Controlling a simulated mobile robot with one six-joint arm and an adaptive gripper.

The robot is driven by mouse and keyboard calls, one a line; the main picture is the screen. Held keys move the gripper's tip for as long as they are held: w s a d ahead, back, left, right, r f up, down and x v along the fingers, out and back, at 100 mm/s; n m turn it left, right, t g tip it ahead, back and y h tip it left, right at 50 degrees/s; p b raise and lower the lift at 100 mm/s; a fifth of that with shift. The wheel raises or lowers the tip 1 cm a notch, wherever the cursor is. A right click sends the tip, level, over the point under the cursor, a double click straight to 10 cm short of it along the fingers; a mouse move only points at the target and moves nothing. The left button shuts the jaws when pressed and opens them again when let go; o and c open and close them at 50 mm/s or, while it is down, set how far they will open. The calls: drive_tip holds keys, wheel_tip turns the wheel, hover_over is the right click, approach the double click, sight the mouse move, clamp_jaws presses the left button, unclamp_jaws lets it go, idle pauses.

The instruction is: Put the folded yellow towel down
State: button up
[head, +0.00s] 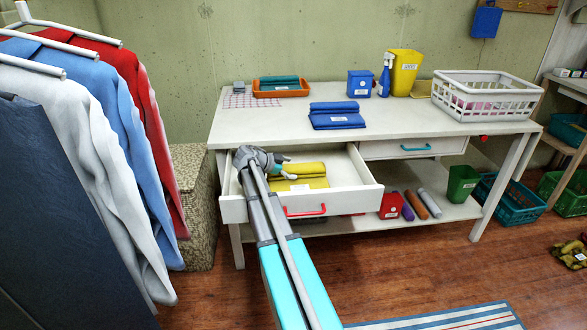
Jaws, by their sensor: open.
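The folded yellow towel (312,183) lies in the open drawer (352,170) on the left side of the white table (440,125). A white label shows on the towel's front. My gripper (284,171) is open, low over the drawer at the towel's left end. My arm and gripper cover part of the drawer's left side and the towel's left edge. I cannot tell whether the fingers touch the towel.
A folded blue towel (336,116), an orange tray (268,93) with a teal cloth, a yellow bin (403,72) and a white basket (487,97) stand on the tabletop. Hanging clothes (95,140) are close on the left. The right drawer (412,147) is shut.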

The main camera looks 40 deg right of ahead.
drive_tip(key=shift+r, duration=0.1)
drive_tip(key=p+v, duration=0.5)
drive_tip(key=v, duration=0.5)
drive_tip(key=shift+w+a+r, duration=0.1)
drive_tip(key=shift+a+r, duration=0.1)
drive_tip(key=shift+r, duration=0.1)
drive_tip(key=shift+w+a+r+p, duration=0.1)
drive_tip(key=shift+a+p, duration=0.1)
drive_tip(key=shift+a, duration=0.15)
drive_tip(key=shift+a+r+p, duration=0.1)
drive_tip(key=shift+a+p, duration=0.05)
drive_tip(key=shift+a, duration=0.15)
drive_tip(key=shift+w, duration=0.1)
idle(0.5)
